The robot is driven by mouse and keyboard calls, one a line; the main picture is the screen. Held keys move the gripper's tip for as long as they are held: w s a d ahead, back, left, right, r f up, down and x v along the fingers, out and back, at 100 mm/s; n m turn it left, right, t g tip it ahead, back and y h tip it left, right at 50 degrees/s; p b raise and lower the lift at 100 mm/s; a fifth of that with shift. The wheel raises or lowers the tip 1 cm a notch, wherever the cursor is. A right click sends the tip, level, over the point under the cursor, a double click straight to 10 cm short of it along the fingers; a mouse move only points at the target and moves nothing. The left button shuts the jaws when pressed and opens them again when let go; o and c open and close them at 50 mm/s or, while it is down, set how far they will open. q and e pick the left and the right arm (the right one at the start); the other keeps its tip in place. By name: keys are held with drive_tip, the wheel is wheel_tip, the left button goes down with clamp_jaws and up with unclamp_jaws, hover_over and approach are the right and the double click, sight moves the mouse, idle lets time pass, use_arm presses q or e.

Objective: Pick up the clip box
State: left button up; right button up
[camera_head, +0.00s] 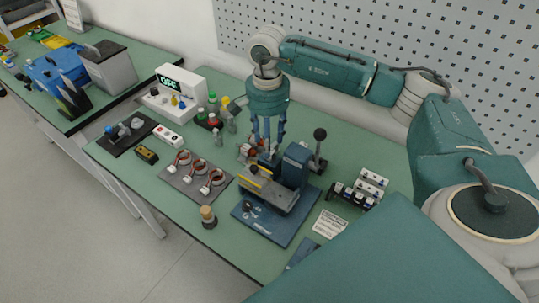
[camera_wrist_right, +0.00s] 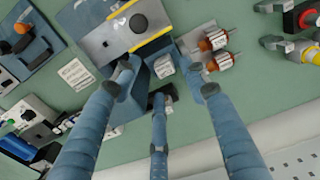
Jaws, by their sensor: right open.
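I cannot tell for sure which object is the clip box. A small white printed box (camera_wrist_right: 163,66) lies between my spread fingers in the right wrist view, beside the blue press fixture (camera_wrist_right: 122,32); it may be the clip box. My right gripper (camera_head: 268,142) points down just behind the fixture (camera_head: 291,166) in the head view. Its three blue fingers also show in the right wrist view (camera_wrist_right: 158,88), apart and holding nothing. The fingers and fixture hide the small box in the head view. My left gripper is not in view.
Two copper-wound rotors (camera_wrist_right: 218,60) lie close to my fingers. A black-knobbed lever (camera_head: 319,146) rises right of the fixture. A grey tray (camera_head: 181,190) holds three wound stators. A rack of white and black parts (camera_head: 358,190) stands to the right.

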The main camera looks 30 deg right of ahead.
sight(270, 159)
drive_tip(key=shift+f, duration=0.35)
drive_tip(key=shift+w+d+f+p, duration=0.1)
drive_tip(key=shift+d+f+p, duration=0.05)
drive_tip(key=shift+f+p, duration=0.15)
drive_tip(key=f, duration=0.1)
drive_tip(key=f+p, duration=0.1)
drive_tip(key=f, duration=0.1)
drive_tip(key=f+p, duration=0.1)
drive_tip(key=shift+w+d+f, duration=0.2)
drive_tip(key=shift+d+f, duration=0.05)
drive_tip(key=shift+d, duration=0.15)
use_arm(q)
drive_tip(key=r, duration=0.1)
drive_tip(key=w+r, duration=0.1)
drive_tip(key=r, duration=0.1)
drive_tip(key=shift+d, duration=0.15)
use_arm(e)
drive_tip(key=shift+f, duration=0.25)
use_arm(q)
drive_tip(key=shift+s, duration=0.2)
use_arm(e)
clamp_jaws()
